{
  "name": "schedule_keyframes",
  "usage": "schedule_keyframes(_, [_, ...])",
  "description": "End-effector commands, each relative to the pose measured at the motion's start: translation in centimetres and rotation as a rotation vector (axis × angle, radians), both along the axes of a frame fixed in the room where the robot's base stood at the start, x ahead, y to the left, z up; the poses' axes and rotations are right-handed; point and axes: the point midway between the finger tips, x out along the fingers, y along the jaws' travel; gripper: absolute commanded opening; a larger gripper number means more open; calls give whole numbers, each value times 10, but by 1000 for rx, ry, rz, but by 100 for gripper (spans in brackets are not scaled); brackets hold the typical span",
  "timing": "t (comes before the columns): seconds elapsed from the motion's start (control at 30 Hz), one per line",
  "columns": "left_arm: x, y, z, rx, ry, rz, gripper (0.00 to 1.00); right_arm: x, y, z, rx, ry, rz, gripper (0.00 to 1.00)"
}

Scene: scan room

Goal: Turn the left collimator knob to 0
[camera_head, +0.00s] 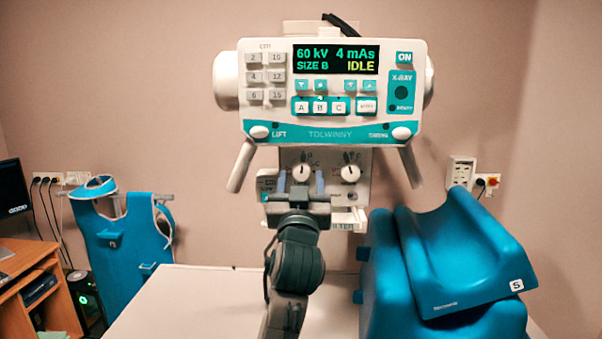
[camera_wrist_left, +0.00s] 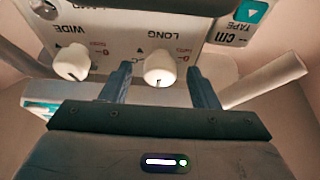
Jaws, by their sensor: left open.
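The left collimator knob (camera_head: 301,173) is a round white knob on the grey collimator panel below the console. In the left wrist view, where the panel lettering appears upside down, it is the knob (camera_wrist_left: 160,72) by the word LONG. Its small dark mark appears to point roughly up in the head view; the exact scale reading is too small to tell. My left gripper (camera_head: 301,182) is open, with one finger on each side of this knob. Gaps show between the fingers (camera_wrist_left: 160,75) and the knob. The right gripper is not in view.
The other white knob (camera_head: 350,174), by the word WIDE, sits to the right. Two grey handles (camera_head: 241,166) (camera_head: 411,165) slant down beside the collimator. The console (camera_head: 330,90) reads IDLE. A white table (camera_head: 200,305) lies below, with blue cushions (camera_head: 465,260) at right.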

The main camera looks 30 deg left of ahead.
Motion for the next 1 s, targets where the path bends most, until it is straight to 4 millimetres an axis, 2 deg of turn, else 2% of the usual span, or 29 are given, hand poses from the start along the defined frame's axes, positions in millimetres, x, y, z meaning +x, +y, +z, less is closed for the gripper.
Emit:
schedule_keyframes(0.37, [5, 3, 2, -1, 0, 0, 55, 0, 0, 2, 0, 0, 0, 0])
schedule_keyframes(0.5, [5, 3, 2, -1, 0, 0, 27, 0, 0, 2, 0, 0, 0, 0])
schedule_keyframes(0.6, [5, 3, 2, -1, 0, 0, 10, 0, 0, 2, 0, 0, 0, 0])
schedule_keyframes(0.83, [5, 3, 1, -15, -9, -1, 10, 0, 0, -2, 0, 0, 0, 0])
schedule_keyframes(1.0, [5, 2, -2, -65, -40, 0, 10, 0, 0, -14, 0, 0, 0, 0])
